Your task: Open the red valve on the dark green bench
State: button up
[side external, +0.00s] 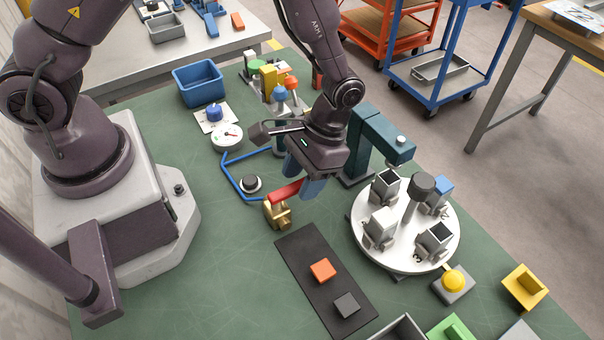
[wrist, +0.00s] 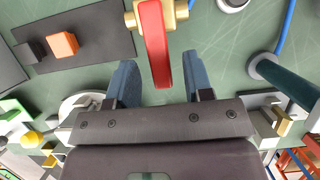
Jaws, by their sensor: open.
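The red valve has a brass body (side external: 278,213) and a red lever (side external: 286,192), and stands on the dark green bench (side external: 190,290). In the wrist view the brass body (wrist: 183,9) is at the top and the red lever (wrist: 155,45) points down between my fingers. My gripper (side external: 303,178) is open with its blue fingers just by the lever's free end. In the wrist view my gripper (wrist: 158,62) has one finger on each side of the lever, with visible gaps. Part of the lever's far end is hidden by a finger in the side view.
A black mat (side external: 325,280) with an orange block and a dark block lies in front of the valve. A round white turntable (side external: 405,255) with several fixtures stands to the right. A blue pipe (side external: 235,180), a black knob (side external: 250,184) and a gauge (side external: 227,136) are to the left.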

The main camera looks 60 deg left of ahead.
jog(key=shift+c, duration=0.5)
grip_shut()
